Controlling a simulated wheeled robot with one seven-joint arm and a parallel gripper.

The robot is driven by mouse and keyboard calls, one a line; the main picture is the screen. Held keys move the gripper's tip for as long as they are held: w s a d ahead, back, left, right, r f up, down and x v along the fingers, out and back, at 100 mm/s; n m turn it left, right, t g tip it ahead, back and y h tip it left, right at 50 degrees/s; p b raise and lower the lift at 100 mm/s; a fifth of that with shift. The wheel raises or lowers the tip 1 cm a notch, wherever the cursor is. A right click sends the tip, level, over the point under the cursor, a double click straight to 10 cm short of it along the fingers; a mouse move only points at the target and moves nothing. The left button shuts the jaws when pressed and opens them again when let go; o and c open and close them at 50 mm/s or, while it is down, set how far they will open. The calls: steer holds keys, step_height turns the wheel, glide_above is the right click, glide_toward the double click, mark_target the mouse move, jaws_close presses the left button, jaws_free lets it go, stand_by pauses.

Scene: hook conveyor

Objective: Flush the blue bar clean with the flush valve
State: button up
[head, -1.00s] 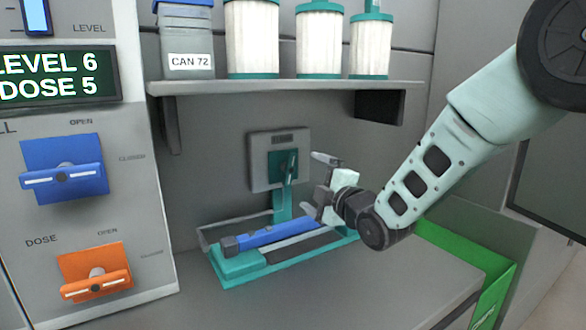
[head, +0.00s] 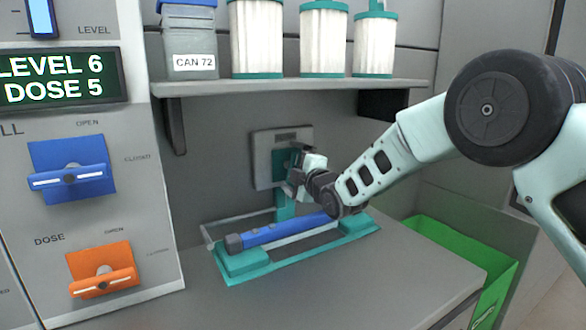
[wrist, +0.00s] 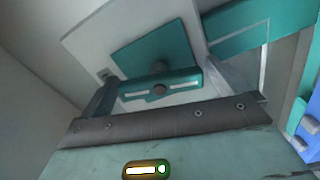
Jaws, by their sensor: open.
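The flush valve is a grey panel (head: 263,165) with a teal plate and teal handle, standing behind the bar's stand. In the wrist view its teal bar handle (wrist: 187,80) lies between my open fingers; I cannot tell whether they touch it. My gripper (head: 297,168) is at the valve in the head view and hides most of the handle. The blue bar (head: 282,232) lies along a teal stand (head: 243,264) below, its right end partly behind my arm. Part of the bar shows at the right edge of the wrist view (wrist: 308,140).
A shelf (head: 290,87) with canisters hangs above the valve. At left, a cabinet carries a blue lever (head: 72,176), an orange lever (head: 103,281) and a display (head: 62,80) reading LEVEL 6, DOSE 5. A green bin (head: 455,250) stands at right. The front counter is clear.

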steer(key=c, duration=0.9)
steer(key=shift+f+m, duration=0.1)
steer(key=shift+m, duration=0.2)
steer(key=shift+f+m+b, duration=0.1)
steer(key=shift+m+b, duration=0.8)
steer(key=shift+b, duration=0.15)
steer(key=m+b, duration=0.2)
steer(key=m, duration=0.2)
steer(key=shift+b, duration=0.35)
steer(key=m+b, duration=0.1)
steer(key=m, duration=0.3)
steer(key=shift+b, duration=0.3)
steer(key=m+b, duration=0.1)
steer(key=m, duration=0.3)
steer(key=shift+m, duration=0.3)
